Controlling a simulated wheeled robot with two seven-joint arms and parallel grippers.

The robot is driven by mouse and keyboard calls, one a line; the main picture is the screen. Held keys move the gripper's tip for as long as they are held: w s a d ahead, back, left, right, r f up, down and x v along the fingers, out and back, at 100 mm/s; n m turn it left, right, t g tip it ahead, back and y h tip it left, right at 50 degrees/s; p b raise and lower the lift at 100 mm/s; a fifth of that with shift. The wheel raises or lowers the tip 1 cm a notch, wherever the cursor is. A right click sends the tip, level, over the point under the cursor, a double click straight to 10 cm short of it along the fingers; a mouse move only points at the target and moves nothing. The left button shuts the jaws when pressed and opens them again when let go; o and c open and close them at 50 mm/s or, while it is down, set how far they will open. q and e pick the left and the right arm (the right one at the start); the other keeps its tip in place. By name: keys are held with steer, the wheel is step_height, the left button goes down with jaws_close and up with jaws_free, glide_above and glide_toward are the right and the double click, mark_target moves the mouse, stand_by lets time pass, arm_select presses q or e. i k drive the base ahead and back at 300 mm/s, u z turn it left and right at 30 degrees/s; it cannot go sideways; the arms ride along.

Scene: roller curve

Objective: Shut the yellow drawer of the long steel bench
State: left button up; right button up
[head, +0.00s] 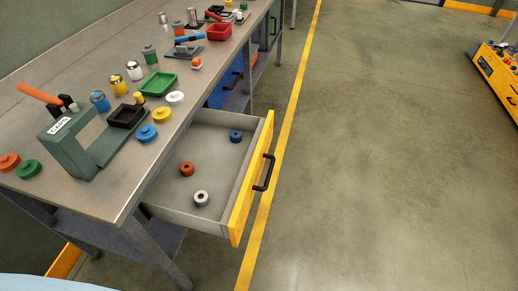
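The long steel bench (60,211) runs from the lower left to the top of the head view. Its yellow drawer (238,209) is pulled out to the right, well open, with a dark handle (265,172) on its front. Inside lie an orange ring-shaped part (187,169), a white one (201,198) and a blue one (236,136). Neither of my grippers is in view.
On the bench top stand a green press (75,145) with an orange lever, a green tray (158,84), a red tray (218,32) and several jars. A yellow cart (497,72) stands at right. The middle floor is clear.

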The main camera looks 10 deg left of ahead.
mark_target(230, 173)
steer(key=u, duration=0.2)
steer(key=i, duration=0.4)
steer(key=u, duration=0.8)
steer(key=k, duration=0.35)
steer(key=u, duration=0.1)
